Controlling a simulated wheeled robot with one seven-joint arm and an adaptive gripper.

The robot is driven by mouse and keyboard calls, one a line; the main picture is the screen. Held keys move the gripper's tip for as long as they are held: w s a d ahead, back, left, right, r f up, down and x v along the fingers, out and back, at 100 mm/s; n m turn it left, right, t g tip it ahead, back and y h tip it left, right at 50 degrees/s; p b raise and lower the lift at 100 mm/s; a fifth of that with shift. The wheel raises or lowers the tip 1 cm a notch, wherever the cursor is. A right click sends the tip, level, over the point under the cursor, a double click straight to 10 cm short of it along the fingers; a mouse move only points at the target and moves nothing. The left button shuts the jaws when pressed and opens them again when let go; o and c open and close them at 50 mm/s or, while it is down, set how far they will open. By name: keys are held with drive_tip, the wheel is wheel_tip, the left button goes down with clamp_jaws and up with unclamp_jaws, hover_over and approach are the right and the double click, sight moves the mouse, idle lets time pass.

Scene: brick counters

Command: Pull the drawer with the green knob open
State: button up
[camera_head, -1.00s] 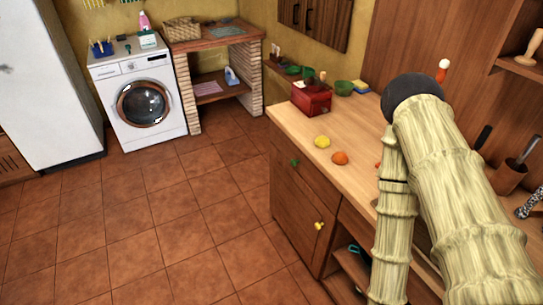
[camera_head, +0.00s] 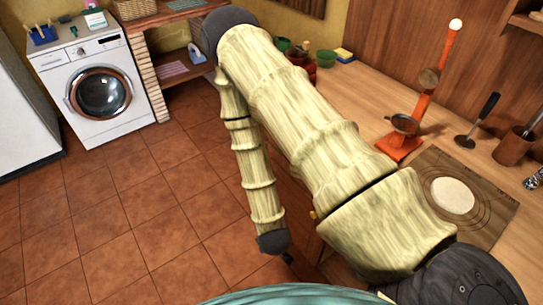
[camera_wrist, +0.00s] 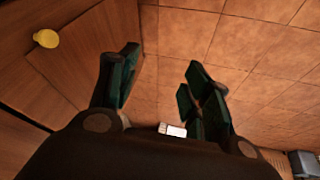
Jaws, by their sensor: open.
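The green knob shows in neither current view; my arm covers much of the counter front in the head view. A yellow knob (camera_wrist: 46,38) sits on a wooden front at the upper left of the wrist view. A sliver of this yellow knob (camera_head: 313,214) shows beside my arm in the head view. My gripper (camera_wrist: 163,68) is open and empty, with dark green fingers spread over the tiled floor. It is to the right of the wooden front and apart from the yellow knob.
A washing machine (camera_head: 97,95) stands at the left. The tiled floor (camera_head: 120,220) in front is clear.

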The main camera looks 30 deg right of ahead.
drive_tip(key=w+d+r+m+t+h+b, duration=0.1)
drive_tip(key=w+d+m+t+h+b, duration=0.3)
drive_tip(key=w, duration=0.6)
drive_tip(key=w+d+r+h+b, duration=0.1)
drive_tip(key=w+d+h+b, duration=0.15)
drive_tip(key=w+b, duration=0.45)
drive_tip(key=w+d+r+m+g+h+b, duration=0.2)
drive_tip(key=w+r+m+g+h+b, duration=0.6)
drive_tip(key=r+b, duration=0.25)
drive_tip(key=d+t+h, duration=0.1)
drive_tip(key=d, duration=0.9)
drive_tip(key=shift+s, duration=0.25)
clamp_jaws()
